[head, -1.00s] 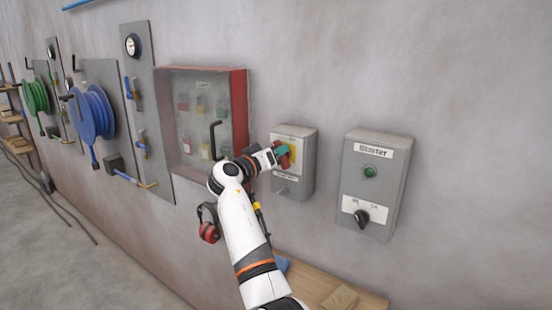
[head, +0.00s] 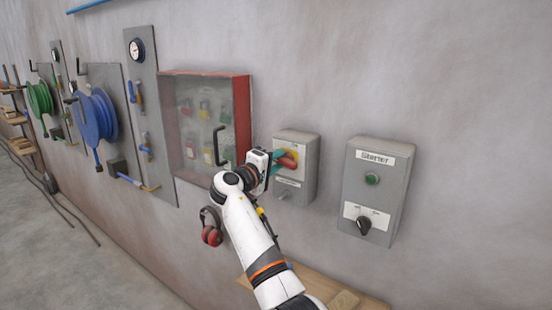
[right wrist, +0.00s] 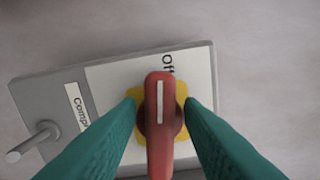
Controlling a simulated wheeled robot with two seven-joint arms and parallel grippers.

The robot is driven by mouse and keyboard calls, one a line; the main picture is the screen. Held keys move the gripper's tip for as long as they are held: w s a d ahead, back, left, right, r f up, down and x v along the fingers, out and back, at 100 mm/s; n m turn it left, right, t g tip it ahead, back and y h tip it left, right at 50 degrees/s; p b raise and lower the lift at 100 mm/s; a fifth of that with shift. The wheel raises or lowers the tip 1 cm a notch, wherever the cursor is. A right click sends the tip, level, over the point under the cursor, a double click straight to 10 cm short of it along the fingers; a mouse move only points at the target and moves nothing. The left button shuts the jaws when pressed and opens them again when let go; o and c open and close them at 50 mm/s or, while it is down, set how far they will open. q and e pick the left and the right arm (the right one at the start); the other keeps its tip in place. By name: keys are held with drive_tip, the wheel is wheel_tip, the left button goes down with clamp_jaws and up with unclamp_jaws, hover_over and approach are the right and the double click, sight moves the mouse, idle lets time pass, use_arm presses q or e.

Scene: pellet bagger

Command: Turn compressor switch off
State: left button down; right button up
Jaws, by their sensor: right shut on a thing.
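The compressor switch is a grey box (head: 309,165) on the wall with a white face plate and a red handle (head: 289,159) on a yellow disc. In the right wrist view the red handle (right wrist: 159,120) has a white mark pointing up towards the word "Off", partly covered by its tip. A label starting "Comp" (right wrist: 79,110) is at the left. My right gripper (head: 282,157) is at the box face, its teal fingers on either side of the handle and shut on it. My left gripper is not in view.
A grey Starter box (head: 374,190) with a green button and black knob is to the right. A red-framed clear cabinet (head: 241,110) with a black handle is close on the left. Ear defenders (head: 211,228) hang below. A wooden shelf (head: 318,287) runs underneath.

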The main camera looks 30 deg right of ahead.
drive_tip(key=shift+f+n+p, duration=0.15)
drive_tip(key=shift+n+p, duration=0.2)
drive_tip(key=shift+n, duration=0.65)
drive_tip(key=o, duration=0.6)
drive_tip(key=shift+o, duration=0.2)
drive_tip(key=b+v, duration=0.4)
drive_tip(key=v, duration=0.8)
drive_tip(key=shift+b, duration=0.35)
